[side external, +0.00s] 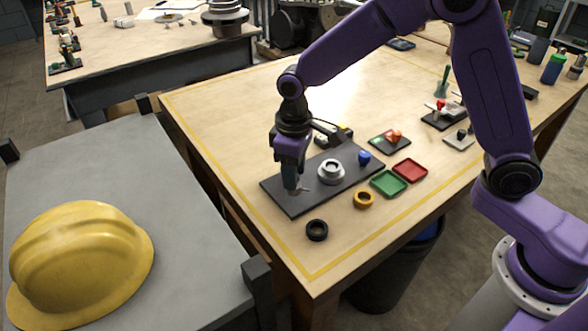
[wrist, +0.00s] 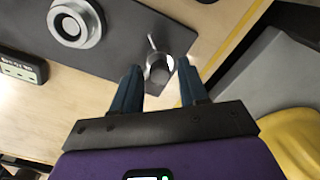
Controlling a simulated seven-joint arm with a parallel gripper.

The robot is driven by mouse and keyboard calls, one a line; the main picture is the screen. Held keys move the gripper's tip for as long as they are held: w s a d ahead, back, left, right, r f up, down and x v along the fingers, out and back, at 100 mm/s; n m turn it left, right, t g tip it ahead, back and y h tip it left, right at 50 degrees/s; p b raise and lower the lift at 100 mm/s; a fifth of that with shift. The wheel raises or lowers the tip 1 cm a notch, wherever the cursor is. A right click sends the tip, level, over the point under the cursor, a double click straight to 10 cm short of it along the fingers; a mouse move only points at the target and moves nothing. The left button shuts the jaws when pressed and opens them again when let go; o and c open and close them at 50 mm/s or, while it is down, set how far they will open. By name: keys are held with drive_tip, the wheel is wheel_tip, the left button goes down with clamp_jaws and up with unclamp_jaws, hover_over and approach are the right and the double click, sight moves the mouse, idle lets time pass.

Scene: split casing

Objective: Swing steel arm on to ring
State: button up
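The steel arm (wrist: 159,68) is a small grey metal piece with a rounded body and a thin rod sticking out. It lies at the near-left end of the dark mat, and its rod shows in the side view (side external: 304,189). My gripper (side external: 290,187) is low over it. In the wrist view my gripper (wrist: 159,66) has its blue fingers apart, one on each side of the piece, with gaps visible. The pale grey ring (side external: 331,172) stands on the mat to the right, apart from the gripper; it also shows in the wrist view (wrist: 75,22).
A blue knob (side external: 364,157) sits on the dark mat (side external: 293,208). A black ring (side external: 317,230), a brass-coloured ring (side external: 363,198), a green tray (side external: 388,183) and a red tray (side external: 410,170) lie near the front edge. A yellow helmet (side external: 80,262) rests on the grey side table.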

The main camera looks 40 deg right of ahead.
clamp_jaws()
drive_tip(key=d+n, duration=0.1)
drive_tip(key=n, duration=0.1)
drive_tip(key=d+n, duration=0.1)
drive_tip(key=n, duration=0.1)
drive_tip(key=shift+s+d+n, duration=0.15)
drive_tip(key=shift+d+n, duration=0.15)
drive_tip(key=shift+d, duration=0.1)
drive_tip(key=shift+w+d+n, duration=0.2)
drive_tip(key=shift+d+n, duration=0.4)
drive_tip(key=shift+n, duration=0.5)
drive_tip(key=shift+w+d+n, duration=0.2)
drive_tip(key=shift+d+n, duration=0.4)
drive_tip(key=shift+n, duration=0.5)
drive_tip(key=shift+o, duration=1.6)
unclamp_jaws()
